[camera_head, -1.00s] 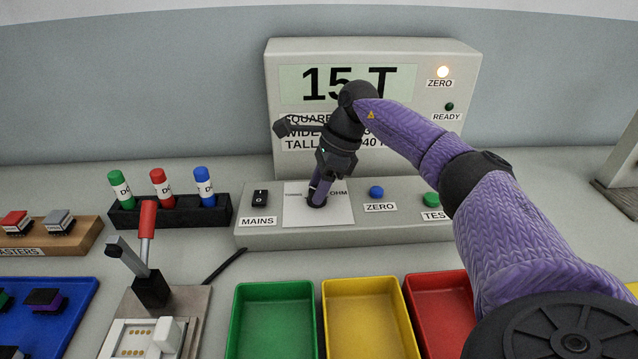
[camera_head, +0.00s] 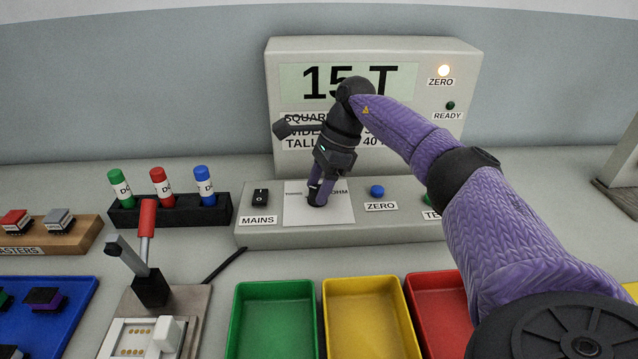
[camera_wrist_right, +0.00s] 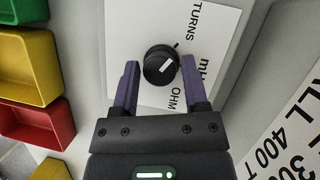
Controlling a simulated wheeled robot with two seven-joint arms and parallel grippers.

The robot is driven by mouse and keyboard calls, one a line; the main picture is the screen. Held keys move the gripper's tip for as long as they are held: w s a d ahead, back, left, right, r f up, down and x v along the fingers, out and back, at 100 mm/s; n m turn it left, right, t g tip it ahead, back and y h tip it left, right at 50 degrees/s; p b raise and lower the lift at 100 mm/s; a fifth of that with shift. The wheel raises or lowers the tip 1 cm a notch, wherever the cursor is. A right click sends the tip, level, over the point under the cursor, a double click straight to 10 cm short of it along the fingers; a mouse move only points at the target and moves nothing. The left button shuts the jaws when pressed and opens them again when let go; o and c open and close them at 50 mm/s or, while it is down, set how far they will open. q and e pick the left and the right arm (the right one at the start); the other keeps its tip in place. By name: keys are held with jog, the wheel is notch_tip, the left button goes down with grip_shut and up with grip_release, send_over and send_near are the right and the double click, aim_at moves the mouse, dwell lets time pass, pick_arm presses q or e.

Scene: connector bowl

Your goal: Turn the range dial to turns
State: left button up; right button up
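The range dial (camera_wrist_right: 152,62) is a round black knob with a white mark on its top, on a white plate (camera_wrist_right: 115,20) lettered TURNS, OHM and a partly hidden label. In the wrist view the white mark lies slantwise, between the fingers. My right gripper (camera_wrist_right: 160,63) is open, with one purple finger on each side of the dial and a visible gap to it. In the head view my right gripper (camera_head: 318,192) points down at the dial (camera_head: 317,201), which is partly hidden by the fingers. My left gripper is not in view.
The meter (camera_head: 467,150) reads 15 T, and its ZERO lamp (camera_head: 443,71) is lit. The mains switch (camera_head: 260,197) is left of the dial; the blue ZERO button (camera_head: 377,191) is right. Green (camera_head: 240,325), yellow (camera_head: 335,325) and red trays stand in front.

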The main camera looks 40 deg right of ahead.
jog(key=shift+o, duration=1)
pick_arm(q)
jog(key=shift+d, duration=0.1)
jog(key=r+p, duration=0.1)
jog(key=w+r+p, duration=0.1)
jog(key=p, duration=0.1)
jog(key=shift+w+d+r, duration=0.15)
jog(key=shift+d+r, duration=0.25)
pick_arm(e)
jog(key=v, duration=1)
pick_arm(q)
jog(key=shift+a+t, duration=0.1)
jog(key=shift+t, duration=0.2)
pick_arm(e)
jog(key=shift+a+f, duration=0.1)
